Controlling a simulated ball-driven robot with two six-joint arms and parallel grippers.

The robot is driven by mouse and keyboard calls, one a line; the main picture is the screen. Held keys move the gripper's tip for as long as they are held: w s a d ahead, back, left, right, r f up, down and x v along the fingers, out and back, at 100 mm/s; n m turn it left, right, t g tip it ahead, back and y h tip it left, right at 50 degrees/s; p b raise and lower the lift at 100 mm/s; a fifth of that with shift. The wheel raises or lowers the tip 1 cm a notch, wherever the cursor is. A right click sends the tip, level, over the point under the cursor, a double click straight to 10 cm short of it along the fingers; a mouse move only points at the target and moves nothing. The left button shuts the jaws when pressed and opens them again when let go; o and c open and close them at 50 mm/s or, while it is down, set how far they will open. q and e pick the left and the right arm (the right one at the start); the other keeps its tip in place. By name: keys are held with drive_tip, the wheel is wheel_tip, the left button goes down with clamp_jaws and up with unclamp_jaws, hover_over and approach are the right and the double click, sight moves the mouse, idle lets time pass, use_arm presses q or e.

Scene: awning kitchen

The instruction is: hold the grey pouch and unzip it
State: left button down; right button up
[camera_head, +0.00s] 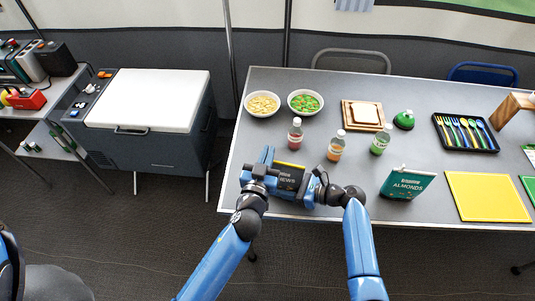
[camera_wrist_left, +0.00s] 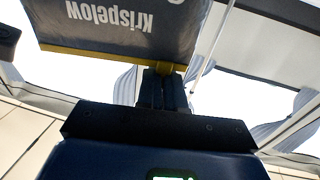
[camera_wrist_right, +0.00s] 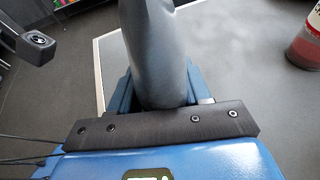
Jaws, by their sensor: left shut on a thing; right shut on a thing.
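The grey pouch (camera_head: 290,178) is at the front left of the table, with a yellow zip strip (camera_head: 290,165) along its top. Its "Krispelow" face (camera_wrist_left: 125,28) and yellow edge show in the left wrist view. My left gripper (camera_head: 264,166) is at the left end of the strip. Its dark fingers (camera_wrist_left: 161,88) are together at the zip slider (camera_wrist_left: 168,67), whose gripped part is hidden. My right gripper (camera_head: 314,183) is shut on the pouch's right side. In the right wrist view the pouch's smooth side (camera_wrist_right: 157,50) stands between its blue fingers.
Two bowls (camera_head: 263,104), a bread board (camera_head: 349,116) and a cutlery tray (camera_head: 437,120) are farther back. A white-lidded cooler (camera_head: 150,98) stands left of the table.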

use_arm(q)
drive_tip(key=d, duration=0.3)
drive_tip(key=s+d, duration=0.1)
drive_tip(key=d, duration=0.5)
drive_tip(key=shift+s, duration=0.2)
drive_tip(key=c, duration=1.3)
unclamp_jaws()
drive_tip(key=shift+o, duration=0.2)
drive_tip(key=shift+s+a, duration=0.1)
drive_tip(key=s+a, duration=0.2)
drive_tip(key=s, duration=0.9)
drive_tip(key=shift+s, duration=0.35)
